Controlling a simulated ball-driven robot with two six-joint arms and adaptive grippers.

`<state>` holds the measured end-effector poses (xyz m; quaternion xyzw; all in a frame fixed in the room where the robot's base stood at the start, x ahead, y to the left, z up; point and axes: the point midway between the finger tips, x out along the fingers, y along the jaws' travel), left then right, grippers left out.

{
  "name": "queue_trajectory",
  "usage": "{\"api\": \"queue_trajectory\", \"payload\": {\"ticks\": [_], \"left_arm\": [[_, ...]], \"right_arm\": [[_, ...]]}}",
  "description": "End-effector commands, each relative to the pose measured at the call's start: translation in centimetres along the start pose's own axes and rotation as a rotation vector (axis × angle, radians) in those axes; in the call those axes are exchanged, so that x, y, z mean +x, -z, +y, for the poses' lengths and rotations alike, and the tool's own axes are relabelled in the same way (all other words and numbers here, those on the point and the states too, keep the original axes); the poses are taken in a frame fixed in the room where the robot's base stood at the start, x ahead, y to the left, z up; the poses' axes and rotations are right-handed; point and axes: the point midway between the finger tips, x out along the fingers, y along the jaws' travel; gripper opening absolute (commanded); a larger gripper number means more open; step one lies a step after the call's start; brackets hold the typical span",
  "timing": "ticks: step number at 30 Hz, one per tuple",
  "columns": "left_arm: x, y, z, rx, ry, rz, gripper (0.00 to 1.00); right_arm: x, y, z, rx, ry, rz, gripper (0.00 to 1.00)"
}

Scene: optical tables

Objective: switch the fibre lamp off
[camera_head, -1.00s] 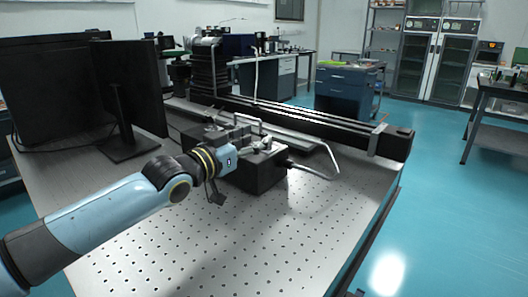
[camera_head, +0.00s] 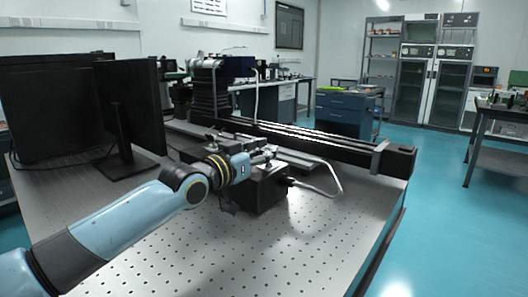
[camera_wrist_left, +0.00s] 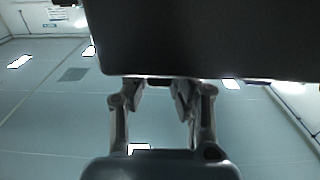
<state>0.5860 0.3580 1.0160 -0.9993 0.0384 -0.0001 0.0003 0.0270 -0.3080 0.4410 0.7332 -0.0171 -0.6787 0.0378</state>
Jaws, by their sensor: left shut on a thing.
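The fibre lamp (camera_head: 262,194) is a black box on the perforated optical table (camera_head: 200,255), with a pale bent light guide (camera_head: 335,178) curving out from its right side. My left gripper (camera_head: 264,159) is at the lamp's upper left side in the head view, and its fingers are small and partly hidden there. In the left wrist view its two fingers (camera_wrist_left: 159,92) reach up to the lower edge of a large dark body (camera_wrist_left: 200,40), which looks like the lamp housing. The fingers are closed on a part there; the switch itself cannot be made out. My right gripper is not in view.
A black monitor (camera_head: 130,105) stands on the table's left. A long dark rail (camera_head: 320,145) runs along the back behind the lamp. The table's front area is bare. Blue drawers (camera_head: 342,112) and glass-door cabinets (camera_head: 435,85) stand farther off.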

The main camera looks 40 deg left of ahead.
Motion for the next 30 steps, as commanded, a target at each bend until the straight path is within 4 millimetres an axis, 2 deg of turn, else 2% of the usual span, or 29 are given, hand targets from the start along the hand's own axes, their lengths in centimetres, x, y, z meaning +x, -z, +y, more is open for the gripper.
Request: {"api": "queue_trajectory", "payload": {"ticks": [8,14,20,30], "left_arm": [[0.0,0.0,0.0,-0.002,0.0,-0.008,0.0],[0.2,0.5,0.0,-0.004,-0.001,-0.063,0.0],[0.7,1.1,0.1,-0.005,-0.002,-0.193,0.0],[2.0,1.6,0.1,-0.007,-0.003,-0.509,0.0]], "right_arm": [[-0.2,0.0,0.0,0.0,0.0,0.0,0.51],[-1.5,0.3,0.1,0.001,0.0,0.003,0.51],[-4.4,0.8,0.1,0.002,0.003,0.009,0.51],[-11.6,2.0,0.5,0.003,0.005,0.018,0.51]]}}
